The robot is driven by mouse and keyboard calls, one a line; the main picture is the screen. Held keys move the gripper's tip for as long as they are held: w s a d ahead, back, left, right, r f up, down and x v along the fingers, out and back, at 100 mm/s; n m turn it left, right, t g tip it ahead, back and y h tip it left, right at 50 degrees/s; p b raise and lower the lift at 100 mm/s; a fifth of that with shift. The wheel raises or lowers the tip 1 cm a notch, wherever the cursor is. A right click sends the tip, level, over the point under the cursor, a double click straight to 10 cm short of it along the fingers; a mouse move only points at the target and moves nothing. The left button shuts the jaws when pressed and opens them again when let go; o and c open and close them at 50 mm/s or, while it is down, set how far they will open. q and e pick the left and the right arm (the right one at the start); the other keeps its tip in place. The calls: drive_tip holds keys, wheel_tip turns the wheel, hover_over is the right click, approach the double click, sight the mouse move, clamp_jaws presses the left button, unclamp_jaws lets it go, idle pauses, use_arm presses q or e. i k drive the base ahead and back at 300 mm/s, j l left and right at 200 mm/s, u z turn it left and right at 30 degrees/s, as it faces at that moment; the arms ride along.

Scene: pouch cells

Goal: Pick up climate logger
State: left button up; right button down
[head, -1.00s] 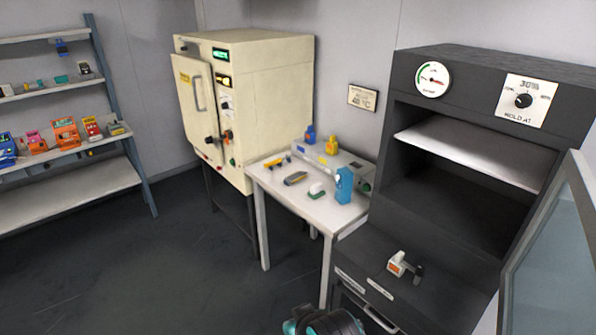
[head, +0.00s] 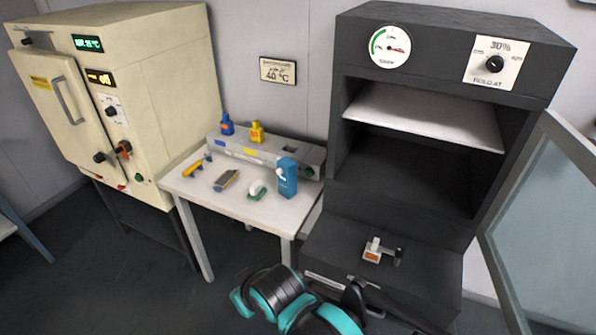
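A small white device with an orange face (head: 374,251) stands on the dark ledge below the open cabinet in the head view. It may be the climate logger, but its label is too small to read. A dark clamp-like part (head: 397,256) sits right beside it. A black and teal link of my arm shows at the bottom edge, in front of the ledge and below the device. I cannot make out the fingers of either gripper.
The dark cabinet (head: 455,262) has an open glass door (head: 545,225) on the right. A white table (head: 225,203) to the left holds a blue bottle (head: 287,178), a grey box and several small items. A cream oven (head: 170,75) stands farther left.

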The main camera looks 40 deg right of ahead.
sight(288, 181)
drive_tip(key=i+z, duration=0.2)
drive_tip(key=z, duration=0.25)
drive_tip(key=i+z, duration=0.2)
drive_tip(key=z, duration=0.3)
drive_tip(key=i+j+z, duration=0.15)
drive_tip(key=z, duration=0.3)
